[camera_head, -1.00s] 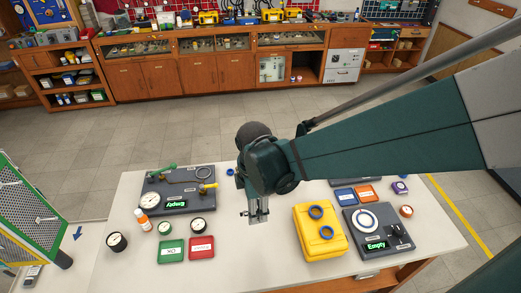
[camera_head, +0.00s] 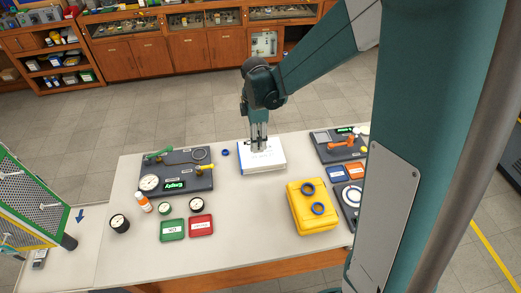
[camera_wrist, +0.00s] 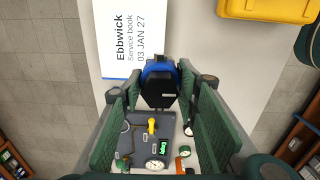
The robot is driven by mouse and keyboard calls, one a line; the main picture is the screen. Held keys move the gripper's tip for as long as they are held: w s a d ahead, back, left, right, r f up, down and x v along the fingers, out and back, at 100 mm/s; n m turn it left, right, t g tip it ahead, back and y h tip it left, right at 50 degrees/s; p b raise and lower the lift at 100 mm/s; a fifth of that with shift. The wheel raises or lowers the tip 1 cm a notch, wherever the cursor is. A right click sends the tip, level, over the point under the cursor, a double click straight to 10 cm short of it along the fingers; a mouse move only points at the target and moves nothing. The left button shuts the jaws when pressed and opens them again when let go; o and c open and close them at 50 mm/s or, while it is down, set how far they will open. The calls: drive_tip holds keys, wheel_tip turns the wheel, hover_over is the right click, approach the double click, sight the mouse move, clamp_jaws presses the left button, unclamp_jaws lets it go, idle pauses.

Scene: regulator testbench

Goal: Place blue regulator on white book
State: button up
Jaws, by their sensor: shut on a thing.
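The white book (camera_head: 268,164) lies flat near the far middle edge of the table, with a blue spine edge. In the wrist view it (camera_wrist: 135,45) shows its printed cover, "Ebbwick Service book". My gripper (camera_head: 259,147) points down at the book's area in the head view. In the wrist view my gripper (camera_wrist: 160,88) is shut on the blue regulator (camera_wrist: 160,68), a blue body with a black part facing the camera. The regulator appears beside the book's printed edge there. Whether it touches the book I cannot tell. In the head view the regulator is not clearly visible.
A dark board with a gauge and yellow handle (camera_head: 177,172) stands left of the book. A yellow case (camera_head: 312,222) with blue rings is at front right. Green (camera_head: 173,230) and red (camera_head: 201,226) trays and small gauges lie in front. My arm hides the table's right side.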

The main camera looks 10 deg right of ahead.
drive_tip(key=p, duration=0.2)
hover_over(261, 155)
drive_tip(key=w+d, duration=0.1)
drive_tip(key=w, duration=0.1)
drive_tip(key=shift+d+f, duration=0.15)
drive_tip(key=shift+f, duration=0.15)
drive_tip(key=shift+f, duration=2.8)
drive_tip(key=shift+f, duration=2.05)
drive_tip(key=shift+f, duration=0.2)
drive_tip(key=o, duration=1.2)
drive_tip(key=shift+r, duration=0.25)
